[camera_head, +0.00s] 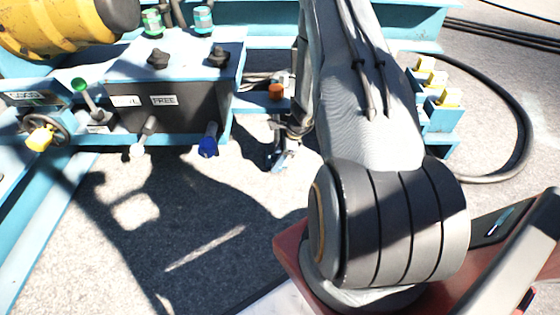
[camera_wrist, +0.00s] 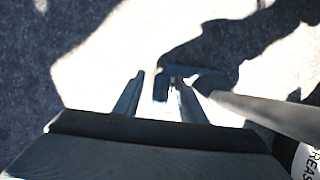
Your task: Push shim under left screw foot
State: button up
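My gripper (camera_wrist: 159,76) shows in the wrist view with its two fingers apart. A small dark block (camera_wrist: 160,86) shows between the fingertips, with a gap on its left side; I cannot tell whether it is the shim or part of the foot. In the head view a dark cluster below the blue bar, which looks like my gripper (camera_head: 284,158), is small and partly shaded. An orange knob (camera_head: 276,91) sits on the blue bar just above it, possibly the top of the left screw foot. I cannot clearly make out the shim or the foot's underside.
A blue frame with a dark control panel (camera_head: 180,112) stands at left, with levers and a blue-handled knob (camera_head: 208,141). A grey rod (camera_wrist: 250,104) and a labelled container (camera_wrist: 307,163) are at right in the wrist view. A black cable (camera_head: 522,120) curves at right. Open ground lies in front.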

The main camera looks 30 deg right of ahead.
jog(key=shift+c, duration=0.3)
grip_shut()
jog(key=shift+w, duration=0.1)
